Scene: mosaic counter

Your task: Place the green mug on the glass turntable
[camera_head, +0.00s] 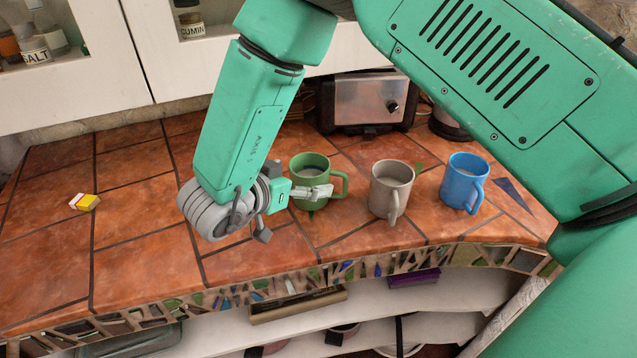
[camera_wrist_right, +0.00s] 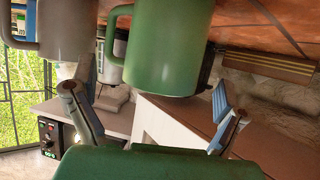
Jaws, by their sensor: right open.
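The green mug (camera_head: 309,174) stands upright on the tiled counter, its handle on the right side in the head view. Whether a finger touches the mug I cannot tell. The glass turntable does not show in either view. My left gripper is not in view.
A beige mug (camera_head: 390,190) stands close right of the green one, and a blue mug (camera_head: 464,183) farther right. A toaster (camera_head: 365,101) is behind them.

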